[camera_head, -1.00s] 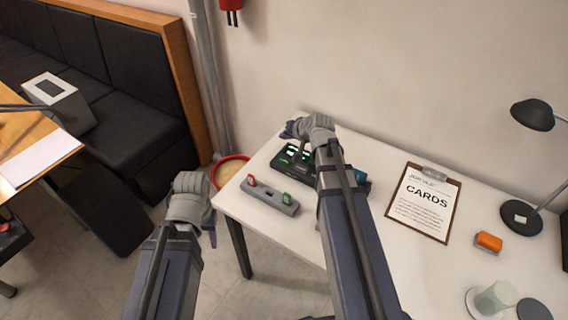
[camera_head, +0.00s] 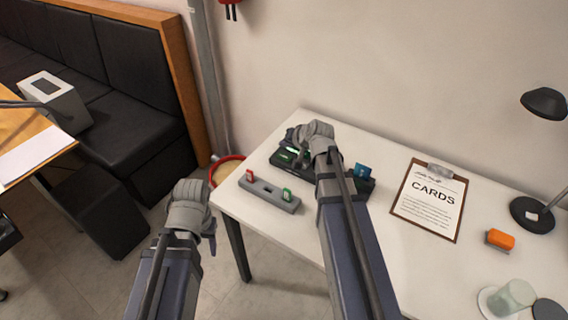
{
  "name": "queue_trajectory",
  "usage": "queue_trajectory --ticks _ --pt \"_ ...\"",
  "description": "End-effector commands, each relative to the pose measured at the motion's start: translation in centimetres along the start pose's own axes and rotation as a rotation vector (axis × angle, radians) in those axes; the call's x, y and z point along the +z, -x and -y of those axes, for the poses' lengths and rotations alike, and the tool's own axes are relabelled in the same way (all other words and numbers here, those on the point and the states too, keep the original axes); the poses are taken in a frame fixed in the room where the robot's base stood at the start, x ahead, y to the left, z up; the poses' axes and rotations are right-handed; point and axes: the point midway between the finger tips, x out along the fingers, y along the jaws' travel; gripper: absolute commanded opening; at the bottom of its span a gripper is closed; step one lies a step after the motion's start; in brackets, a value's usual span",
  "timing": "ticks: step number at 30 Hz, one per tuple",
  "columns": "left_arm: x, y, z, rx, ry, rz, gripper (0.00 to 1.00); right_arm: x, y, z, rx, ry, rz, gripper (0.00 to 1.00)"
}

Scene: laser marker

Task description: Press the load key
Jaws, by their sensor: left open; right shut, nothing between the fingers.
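A dark device with lit green displays (camera_head: 287,157), which looks like the laser marker, sits near the back left of the white table. A blue card (camera_head: 362,172) stands at its right end. My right gripper (camera_head: 294,143) is over the device, and my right arm hides its middle. The fingers are small here and mostly hidden by the wrist, and I cannot tell whether they touch a key. The load key cannot be made out. My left gripper (camera_head: 211,238) is left of the table's front left corner, away from the device, its fingers mostly hidden.
A grey block (camera_head: 268,194) with a red and a green piece stands in front of the device. A clipboard (camera_head: 408,212), an orange block (camera_head: 500,239), a glass (camera_head: 513,296) and a lamp (camera_head: 545,104) are to the right. A red-rimmed bin (camera_head: 238,158) is beside the table.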

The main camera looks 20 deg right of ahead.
Motion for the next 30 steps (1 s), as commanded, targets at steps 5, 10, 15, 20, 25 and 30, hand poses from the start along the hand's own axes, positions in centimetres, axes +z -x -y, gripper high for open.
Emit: queue_trajectory --ticks 5,10,15,20,25,30 --pt "-0.2 -2.7 -0.2 0.0 0.0 0.0 0.5 1.4 -1.9 -1.4 0.0 0.0 0.0 0.0" --pt "-0.2 -3.1 -0.3 0.0 0.0 0.0 0.5 1.6 -2.2 -1.6 0.0 0.0 0.0 0.0" --pt "-0.2 -3.0 -0.3 0.0 0.0 0.0 0.5 1.5 -2.1 -1.5 0.0 0.0 0.0 0.0" --pt "-0.2 -3.0 -0.3 0.0 0.0 0.0 0.5 1.5 -2.1 -1.5 0.0 0.0 0.0 0.0" --pt "-0.2 -3.0 -0.3 0.0 0.0 0.0 0.5 1.5 -2.1 -1.5 0.0 0.0 0.0 0.0" --pt "-0.2 -3.0 -0.3 0.0 0.0 0.0 0.5 1.5 -2.1 -1.5 0.0 0.0 0.0 0.0"
